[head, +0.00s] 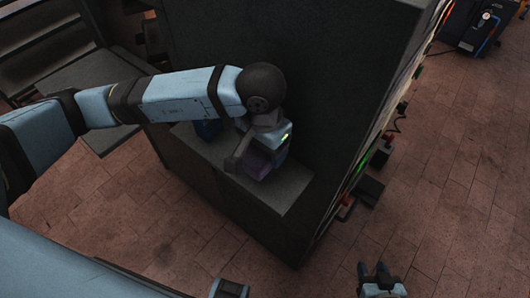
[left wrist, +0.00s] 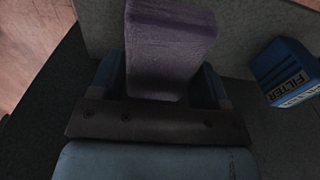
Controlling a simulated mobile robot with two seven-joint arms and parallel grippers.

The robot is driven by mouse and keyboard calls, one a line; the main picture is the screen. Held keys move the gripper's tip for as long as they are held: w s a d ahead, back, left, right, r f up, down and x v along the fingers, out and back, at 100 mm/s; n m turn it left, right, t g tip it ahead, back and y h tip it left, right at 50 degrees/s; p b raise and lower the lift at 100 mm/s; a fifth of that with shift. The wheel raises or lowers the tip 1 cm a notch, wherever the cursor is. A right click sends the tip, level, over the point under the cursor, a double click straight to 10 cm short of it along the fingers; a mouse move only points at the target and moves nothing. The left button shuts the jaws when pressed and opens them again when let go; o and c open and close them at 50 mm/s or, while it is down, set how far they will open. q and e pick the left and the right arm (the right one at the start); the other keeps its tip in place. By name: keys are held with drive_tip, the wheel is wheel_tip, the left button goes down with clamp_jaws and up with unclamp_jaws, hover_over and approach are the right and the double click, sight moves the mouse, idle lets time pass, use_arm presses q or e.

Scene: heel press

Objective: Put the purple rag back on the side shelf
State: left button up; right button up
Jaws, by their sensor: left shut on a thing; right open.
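The purple rag (head: 257,162) is between the fingers of my left gripper (head: 254,158), which is shut on it. The rag also shows in the left wrist view (left wrist: 170,45), sticking out past the two blue fingers. The gripper and rag are over the grey side shelf (head: 288,192) on the dark machine. Whether the rag touches the shelf cannot be told. My right gripper (head: 381,282) is open and empty at the bottom edge of the head view, over the floor.
A blue filter box (left wrist: 285,72) stands on the shelf; in the head view (head: 207,129) it is partly hidden under my left arm. The tall dark machine (head: 320,60) rises behind the shelf. The shelf's front right part is bare.

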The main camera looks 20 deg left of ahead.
sight(265, 159)
use_arm(q)
wheel_tip(265, 159, down, 3)
drive_tip(key=shift+f+p, duration=0.2)
drive_tip(key=shift+p, duration=0.25)
drive_tip(key=shift+w+d+f, duration=0.1)
drive_tip(key=shift+f, duration=0.25)
drive_tip(key=shift+f, duration=0.2)
drive_tip(key=o, duration=0.9)
drive_tip(key=shift+r, duration=0.1)
